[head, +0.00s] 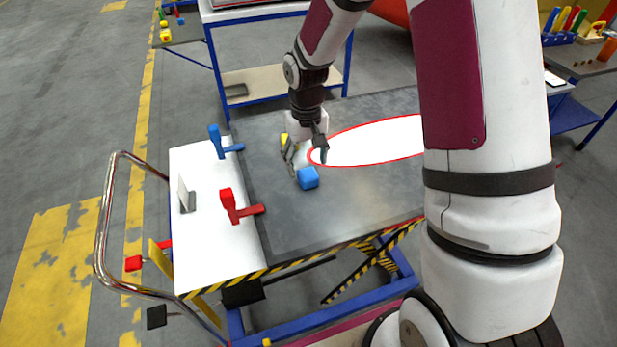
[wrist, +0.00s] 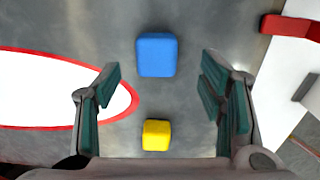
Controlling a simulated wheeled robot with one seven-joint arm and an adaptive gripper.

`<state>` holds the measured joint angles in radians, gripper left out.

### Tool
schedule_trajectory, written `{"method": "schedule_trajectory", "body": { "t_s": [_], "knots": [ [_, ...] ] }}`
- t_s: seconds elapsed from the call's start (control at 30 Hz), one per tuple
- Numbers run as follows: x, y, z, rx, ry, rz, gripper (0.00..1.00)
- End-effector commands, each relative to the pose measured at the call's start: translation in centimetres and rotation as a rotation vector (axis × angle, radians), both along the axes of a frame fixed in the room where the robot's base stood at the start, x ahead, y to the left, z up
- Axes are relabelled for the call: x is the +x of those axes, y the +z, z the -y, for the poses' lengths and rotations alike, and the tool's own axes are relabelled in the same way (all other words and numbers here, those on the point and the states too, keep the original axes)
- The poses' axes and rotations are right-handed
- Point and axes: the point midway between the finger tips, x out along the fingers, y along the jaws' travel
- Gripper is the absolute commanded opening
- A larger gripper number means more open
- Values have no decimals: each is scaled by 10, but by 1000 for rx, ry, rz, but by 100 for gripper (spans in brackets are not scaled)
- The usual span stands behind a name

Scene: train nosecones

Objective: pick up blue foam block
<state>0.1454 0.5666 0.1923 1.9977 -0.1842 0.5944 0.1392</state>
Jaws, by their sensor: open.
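The blue foam block (head: 308,178) rests on the grey top of the lift table (head: 320,220), just in front of my gripper (head: 306,158). In the wrist view the blue block (wrist: 157,55) lies ahead of my open fingers (wrist: 160,85), roughly centred between them and apart from both. A yellow block (wrist: 156,135) sits nearer the gripper base, in the space between the fingers. In the head view the yellow block (head: 284,139) is partly hidden behind the gripper. Nothing is held.
A white oval with a red rim (head: 375,141) lies on the table to the right. A blue clamp (head: 221,143) and a red clamp (head: 233,206) stand at the edge of the white panel (head: 205,245) on the left. The grey surface in front of the blue block is clear.

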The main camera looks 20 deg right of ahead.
Motion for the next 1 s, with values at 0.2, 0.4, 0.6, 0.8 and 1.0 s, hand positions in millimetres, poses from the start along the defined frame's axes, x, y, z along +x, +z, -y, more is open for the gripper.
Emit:
{"method": "schedule_trajectory", "body": {
  "t_s": [0.2, 0.4, 0.6, 0.8, 1.0],
  "knots": [
    [-1, -13, 1, 1, 0, -2, 63],
    [-1, -37, 4, 1, -1, -3, 63],
    [1, -55, 4, 0, 0, 0, 63],
    [1, -56, 4, 0, 0, 1, 63],
    [1, -56, 4, 0, 0, 1, 32]
  ]
}}
